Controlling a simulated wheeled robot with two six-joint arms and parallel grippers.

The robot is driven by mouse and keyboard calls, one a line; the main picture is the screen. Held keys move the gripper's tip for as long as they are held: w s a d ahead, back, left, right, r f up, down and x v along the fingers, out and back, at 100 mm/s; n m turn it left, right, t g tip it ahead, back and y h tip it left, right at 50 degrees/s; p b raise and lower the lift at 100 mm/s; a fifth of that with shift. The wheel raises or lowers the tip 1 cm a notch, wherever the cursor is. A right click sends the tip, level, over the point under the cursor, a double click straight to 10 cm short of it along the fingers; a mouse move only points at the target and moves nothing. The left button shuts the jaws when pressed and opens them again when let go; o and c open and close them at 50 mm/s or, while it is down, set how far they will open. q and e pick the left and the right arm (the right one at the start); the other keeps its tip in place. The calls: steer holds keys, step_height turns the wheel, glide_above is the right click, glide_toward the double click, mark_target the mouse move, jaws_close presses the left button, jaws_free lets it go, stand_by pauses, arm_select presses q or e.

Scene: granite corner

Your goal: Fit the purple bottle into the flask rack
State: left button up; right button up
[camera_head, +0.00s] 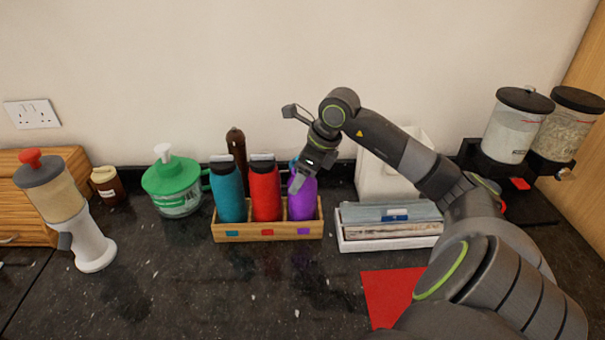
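The purple bottle (301,204) stands upright in the right compartment of the wooden flask rack (267,236), behind the purple marker on its front. A teal bottle (228,195) stands in the left compartment and a red bottle (265,192) in the middle one. My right gripper (296,184) is at the top of the purple bottle, its fingers pointing down and hiding the bottle's cap. I cannot tell whether the fingers are closed on it or just around it. My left gripper is not in view.
A white tray with folded items (390,242) sits just right of the rack. A green-lidded jar (175,184) stands to the left, and a dark brown bottle (237,147) stands behind. A red mat (388,296) lies in front. The counter before the rack is clear.

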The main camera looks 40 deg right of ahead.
steer(key=o, duration=0.4)
steer(key=b+v, duration=0.2)
steer(key=v, duration=1)
steer(key=shift+r, duration=0.15)
steer(key=shift+a, duration=0.1)
stand_by(0.5)
